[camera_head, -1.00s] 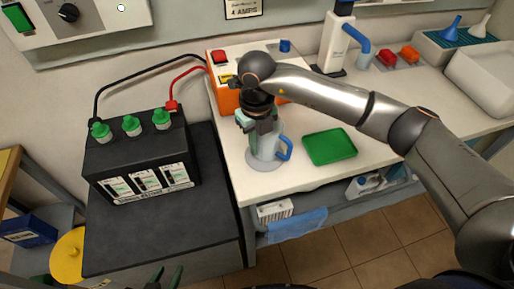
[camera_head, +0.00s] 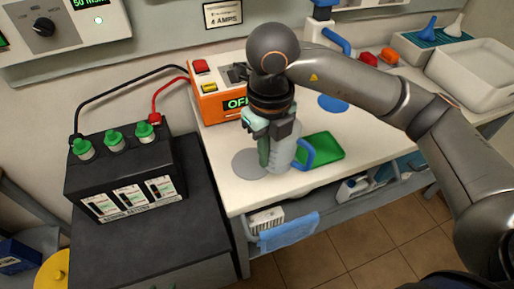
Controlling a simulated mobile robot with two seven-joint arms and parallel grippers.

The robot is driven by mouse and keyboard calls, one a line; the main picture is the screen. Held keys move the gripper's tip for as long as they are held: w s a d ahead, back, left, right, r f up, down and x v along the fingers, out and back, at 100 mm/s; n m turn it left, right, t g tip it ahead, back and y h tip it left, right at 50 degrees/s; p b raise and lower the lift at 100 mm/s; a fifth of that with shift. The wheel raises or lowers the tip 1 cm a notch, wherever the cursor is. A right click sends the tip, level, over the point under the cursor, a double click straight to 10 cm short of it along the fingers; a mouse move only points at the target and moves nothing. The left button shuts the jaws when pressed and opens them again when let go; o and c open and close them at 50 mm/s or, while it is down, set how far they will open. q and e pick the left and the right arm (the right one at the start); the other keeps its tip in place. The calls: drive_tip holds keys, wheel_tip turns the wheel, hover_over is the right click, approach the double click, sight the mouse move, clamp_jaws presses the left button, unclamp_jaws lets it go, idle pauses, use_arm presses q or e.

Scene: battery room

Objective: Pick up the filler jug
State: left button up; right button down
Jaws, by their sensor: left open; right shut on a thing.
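The filler jug (camera_head: 284,153) is a pale, translucent vessel with a blue handle (camera_head: 307,155) on its right side. My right gripper (camera_head: 272,143) comes down from above and is shut on it; its green-padded finger shows on the jug's left side. The jug is off to the right of a grey round mat (camera_head: 248,164) on the white bench and appears raised above the bench top. It covers part of the green tray (camera_head: 325,147) in this view. The jug's top is hidden by the gripper. My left gripper is not in view.
A black battery (camera_head: 125,178) with green caps stands on a dark stand at left, wired to an orange charger (camera_head: 212,104). A blue disc (camera_head: 333,103) lies behind the green tray. A white basin (camera_head: 470,72) stands at the back right. My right arm spans the bench's right side.

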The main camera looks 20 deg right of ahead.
sight(286, 165)
drive_tip(key=shift+s+d+r, duration=0.25)
drive_tip(key=shift+s+r, duration=0.1)
drive_tip(key=shift+s, duration=0.45)
drive_tip(key=shift+s+d+r, duration=0.2)
drive_tip(key=shift+s+r, duration=0.2)
drive_tip(key=shift+s, duration=0.35)
drive_tip(key=shift+s+d+r, duration=0.25)
drive_tip(key=shift+s+r, duration=0.1)
drive_tip(key=shift+s, duration=0.45)
